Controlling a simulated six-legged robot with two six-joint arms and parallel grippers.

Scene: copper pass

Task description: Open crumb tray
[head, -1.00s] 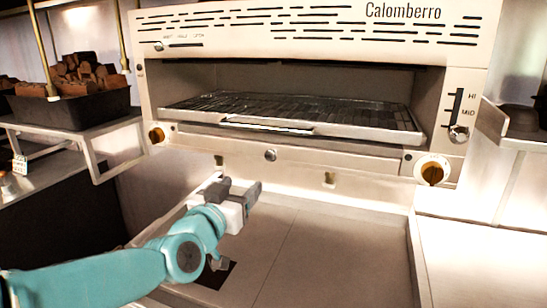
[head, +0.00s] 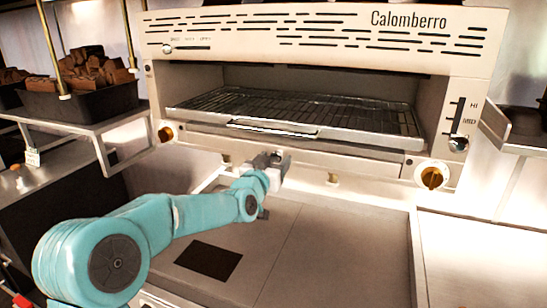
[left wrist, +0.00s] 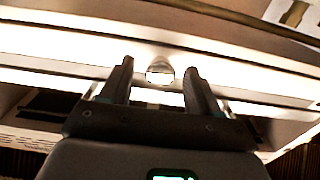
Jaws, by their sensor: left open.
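The crumb tray (head: 350,164) is the long pale front strip under the grill's rack opening, and it looks closed. Its round knob shows in the left wrist view (left wrist: 160,71); in the head view my gripper hides it. My left gripper (head: 268,158) is at the middle of the strip. In the left wrist view its two dark fingers (left wrist: 159,76) are open, one on each side of the knob, with gaps between them and it. I cannot tell how deep the knob sits between the fingertips. My right gripper is not in view.
The wire rack (head: 300,110) with its front handle lies above the tray. Orange-brown dials sit at the left (head: 166,134) and right (head: 431,178) of the front. A bare counter (head: 330,240) lies below. A black bin of brown chunks (head: 80,100) stands at left.

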